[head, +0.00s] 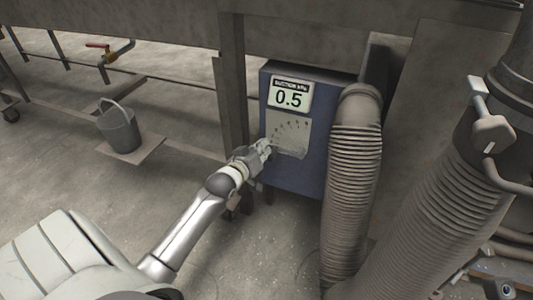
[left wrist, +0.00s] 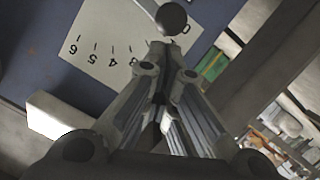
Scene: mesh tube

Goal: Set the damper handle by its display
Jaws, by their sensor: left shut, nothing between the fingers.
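The blue box (head: 296,176) carries a display (head: 289,97) that reads 0.5 under a dark label. Below it is a pale scale plate (head: 293,133) with a fan of marks. In the left wrist view the scale plate (left wrist: 96,45) shows numbers including 6, 5, 4 and 0. My left gripper (head: 265,147) is shut and empty at the plate's lower left. It also shows in the left wrist view (left wrist: 163,62). Whether it touches the knob, I cannot tell. My right gripper is not in view.
A ribbed hose (head: 352,180) runs down the box's right side. A thicker ribbed duct (head: 440,205) with a grey lever (head: 491,133) stands farther right. A metal post (head: 232,95) is close left of the box. A bucket (head: 120,129) stands left, with open floor in front.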

